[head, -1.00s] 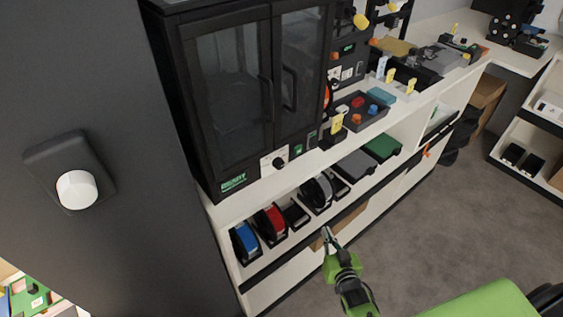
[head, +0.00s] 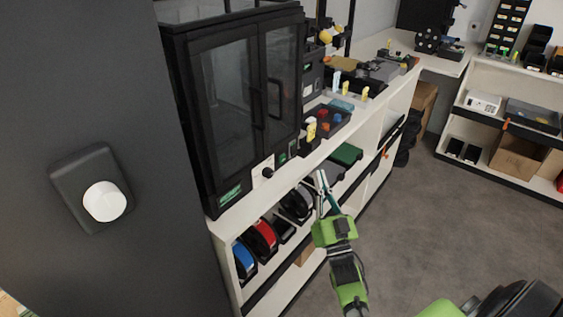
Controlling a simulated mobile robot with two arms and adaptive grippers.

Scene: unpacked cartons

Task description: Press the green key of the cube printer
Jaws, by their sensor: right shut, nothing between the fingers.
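The cube printer (head: 232,95) is a black cabinet with two glass doors, standing on the white counter left of centre. On its front lower edge are a lit green display (head: 230,194), a white plate with a dark knob (head: 264,173), and a small green key (head: 282,159) right of the knob. My right gripper (head: 322,182) is shut and empty. In the picture its tips lie to the right of and a little below the key, in front of the counter edge and apart from the printer. My left gripper is out of view.
A box with coloured buttons (head: 328,119) stands right of the printer. A dark wall with a white knob (head: 104,201) fills the left. The grey floor (head: 440,230) at right is open.

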